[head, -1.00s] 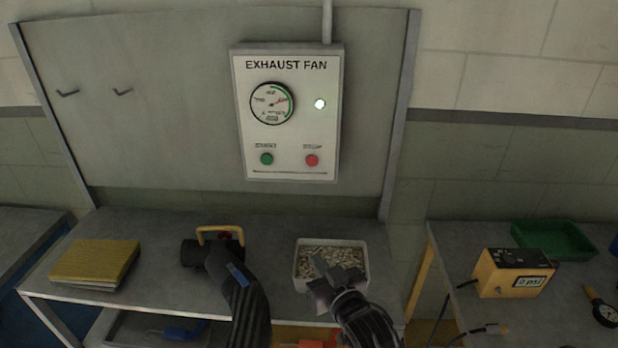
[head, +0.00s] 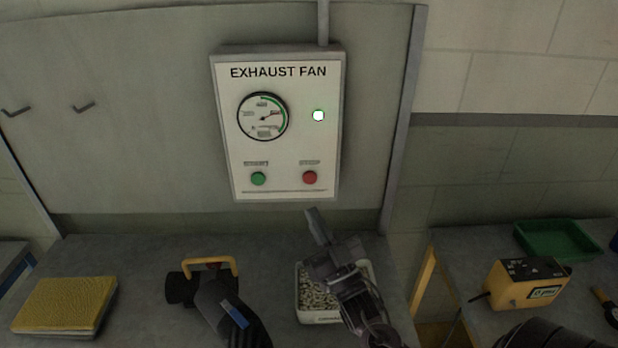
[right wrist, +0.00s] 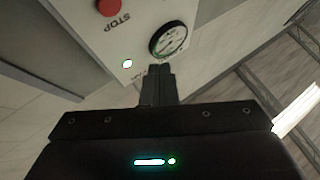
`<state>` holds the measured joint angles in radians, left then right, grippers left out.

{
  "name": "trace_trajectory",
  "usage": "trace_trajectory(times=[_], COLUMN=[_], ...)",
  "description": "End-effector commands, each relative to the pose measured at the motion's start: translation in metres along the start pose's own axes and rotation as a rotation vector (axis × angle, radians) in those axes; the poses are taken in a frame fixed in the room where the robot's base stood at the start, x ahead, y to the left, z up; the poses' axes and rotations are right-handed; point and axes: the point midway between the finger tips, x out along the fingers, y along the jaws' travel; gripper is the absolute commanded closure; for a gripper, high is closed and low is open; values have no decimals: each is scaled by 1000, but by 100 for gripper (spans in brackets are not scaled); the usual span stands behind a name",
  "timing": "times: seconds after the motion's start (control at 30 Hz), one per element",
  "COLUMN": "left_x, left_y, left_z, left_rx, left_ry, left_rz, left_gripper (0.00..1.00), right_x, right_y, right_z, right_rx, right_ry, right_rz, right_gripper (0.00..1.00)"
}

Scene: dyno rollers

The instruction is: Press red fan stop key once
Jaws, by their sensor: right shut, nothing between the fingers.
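The white EXHAUST FAN panel (head: 287,150) hangs on a grey board. The red stop key (head: 310,177) is at its lower right, beside the green key (head: 259,178) on the left. My right gripper (head: 313,215) is shut and empty, with its tips just below the panel in the head view and apart from the red key. In the right wrist view the shut fingers (right wrist: 158,82) point toward the panel, and the red key (right wrist: 108,6), labelled STOP, is at the top edge. The panel's indicator light (head: 318,115) is lit whitish green. My left gripper is out of view.
On the bench below stand a white tray of small pieces (head: 322,317), a black nozzle with a yellow handle (head: 183,289) and a yellow pad (head: 65,305). To the right are a yellow box (head: 525,292) and a green tray (head: 560,240).

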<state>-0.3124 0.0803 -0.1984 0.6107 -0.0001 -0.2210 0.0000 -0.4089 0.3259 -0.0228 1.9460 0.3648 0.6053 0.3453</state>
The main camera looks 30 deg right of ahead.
Motion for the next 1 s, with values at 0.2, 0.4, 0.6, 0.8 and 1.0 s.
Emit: trace_trajectory(times=[0.2,0.4,0.6,0.8,1.0], left_x=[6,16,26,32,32], left_y=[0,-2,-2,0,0], left_z=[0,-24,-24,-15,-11], left_rx=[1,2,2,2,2], left_ry=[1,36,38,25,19], left_rz=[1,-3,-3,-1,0], left_gripper=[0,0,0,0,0], right_x=[8,27,46,57,62], right_y=[6,20,34,42,45], right_z=[8,22,36,44,45], right_rx=[-1,-2,-1,-1,0], right_ry=[0,1,1,-1,-1], right_rz=[-1,-1,0,1,0], right_gripper=[100,100,100,100,100])
